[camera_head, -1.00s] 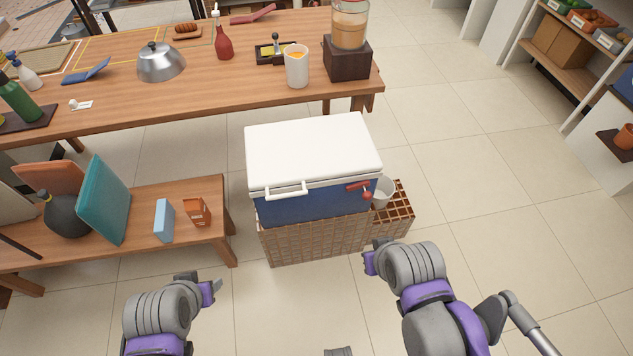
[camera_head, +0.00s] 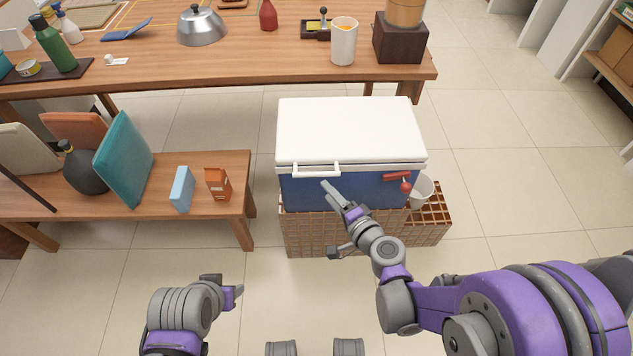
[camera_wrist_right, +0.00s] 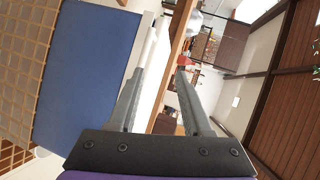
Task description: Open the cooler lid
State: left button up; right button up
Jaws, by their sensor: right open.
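The cooler has a white lid (camera_head: 348,130), which lies flat and closed on its blue body (camera_head: 375,192). A white bar handle (camera_head: 316,173) sticks out at the front left of the lid. A red latch (camera_head: 397,177) is on the front right. My right gripper (camera_head: 331,218) is open and empty in front of the cooler, with its upper finger just below the handle. In the right wrist view the blue body (camera_wrist_right: 85,75) is left of the open fingers, and white lid parts lie beyond them. My left gripper (camera_head: 236,296) is low at left, away from the cooler; its jaws are unclear.
The cooler stands on a brown grid-like crate (camera_head: 315,235). A white bucket (camera_head: 421,190) is beside it on the right. A low bench (camera_head: 235,195) is on the left, and a long wooden table (camera_head: 230,70) is behind. Floor is clear at right.

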aim_at(318, 176)
jog(key=w+a+f+m, duration=0.1)
jog(key=w+f, duration=0.1)
jog(key=w, duration=0.1)
jog(key=w+a+f+m+t+b, duration=0.1)
jog(key=w+f, duration=0.1)
jog(key=w, duration=0.2)
jog(key=w+a+f+m, duration=0.1)
jog(key=w+f, duration=0.1)
jog(key=w, duration=0.2)
jog(key=shift+w+a+f+h+b, duration=0.1)
jog(key=shift+w+f+h+b, duration=0.05)
jog(key=shift+w+h+b, duration=0.15)
pick_arm(q)
notch_tip(318, 176, down, 3)
jog(key=shift+r, duration=0.1)
pick_arm(e)
jog(key=shift+s, duration=0.1)
grip_shut()
dwell(0.8)
